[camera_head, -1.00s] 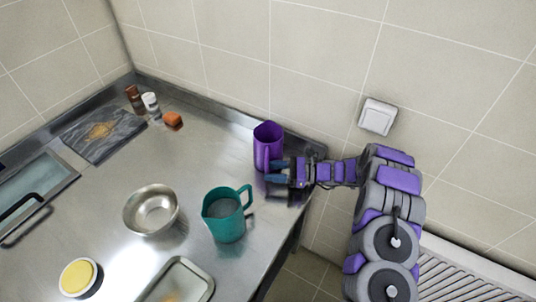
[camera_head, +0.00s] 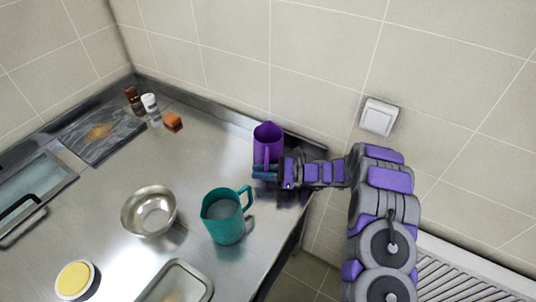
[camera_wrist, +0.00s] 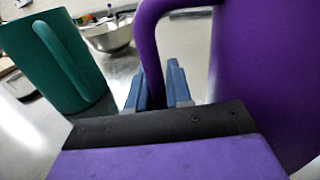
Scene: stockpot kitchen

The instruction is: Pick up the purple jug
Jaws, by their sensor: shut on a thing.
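The purple jug (camera_head: 267,141) stands upright at the back right of the steel counter, near the tiled wall. Its handle faces my gripper. My gripper (camera_head: 265,172) reaches in from the right, and its blue fingers are at the lower part of the handle. In the wrist view the jug's body (camera_wrist: 265,70) fills the right side, and the handle (camera_wrist: 150,50) comes down between the two fingers of my gripper (camera_wrist: 158,88). The gripper is shut on the handle. The jug's base is partly hidden behind the fingers in the head view.
A teal jug (camera_head: 223,216) stands in front of the purple jug, left of my arm. A metal bowl (camera_head: 149,211), a tray (camera_head: 178,284), a yellow-topped tub (camera_head: 75,280), an orange sponge (camera_head: 172,120) and two shakers (camera_head: 150,103) are farther left. The counter's right edge is close.

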